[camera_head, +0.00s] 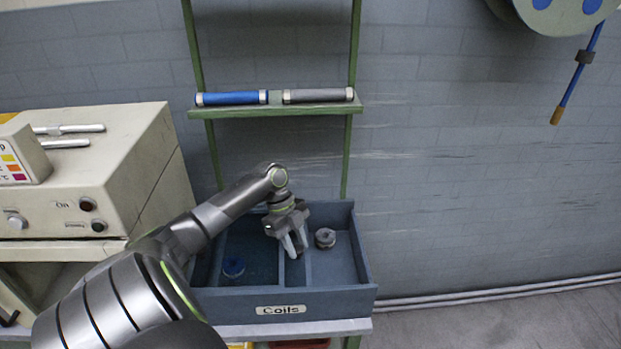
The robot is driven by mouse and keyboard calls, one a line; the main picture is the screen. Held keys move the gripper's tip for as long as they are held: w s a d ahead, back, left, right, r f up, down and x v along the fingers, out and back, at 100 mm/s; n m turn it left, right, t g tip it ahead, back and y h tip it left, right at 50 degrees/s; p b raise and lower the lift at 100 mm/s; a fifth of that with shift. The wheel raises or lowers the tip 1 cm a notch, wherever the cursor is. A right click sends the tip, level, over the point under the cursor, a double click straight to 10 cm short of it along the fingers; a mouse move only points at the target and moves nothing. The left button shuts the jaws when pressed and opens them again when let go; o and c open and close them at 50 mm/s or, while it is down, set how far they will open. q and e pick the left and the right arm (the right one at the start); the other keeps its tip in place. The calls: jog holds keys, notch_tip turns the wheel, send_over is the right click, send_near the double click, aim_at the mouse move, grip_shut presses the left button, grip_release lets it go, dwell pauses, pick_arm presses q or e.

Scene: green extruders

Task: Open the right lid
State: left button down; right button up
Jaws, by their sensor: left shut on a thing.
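My left gripper (292,240) points down into the blue-grey box labelled Coils (325,300), near its middle divider. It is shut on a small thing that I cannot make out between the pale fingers. A grey coil (325,237) sits in the right compartment, just right of the gripper. I see no part that I can clearly tell as the right lid. My right gripper is not in view.
A green shelf (280,110) above the box holds a blue roll (231,98) and a grey roll (314,96). A beige machine with knobs (90,160) stands at the left. A blue cord (580,75) hangs at the upper right. The floor at the right is clear.

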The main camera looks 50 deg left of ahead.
pick_arm(q)
jog(key=shift+r, duration=0.1)
jog(key=c, duration=1.2)
grip_release()
jog(key=shift+o, duration=0.4)
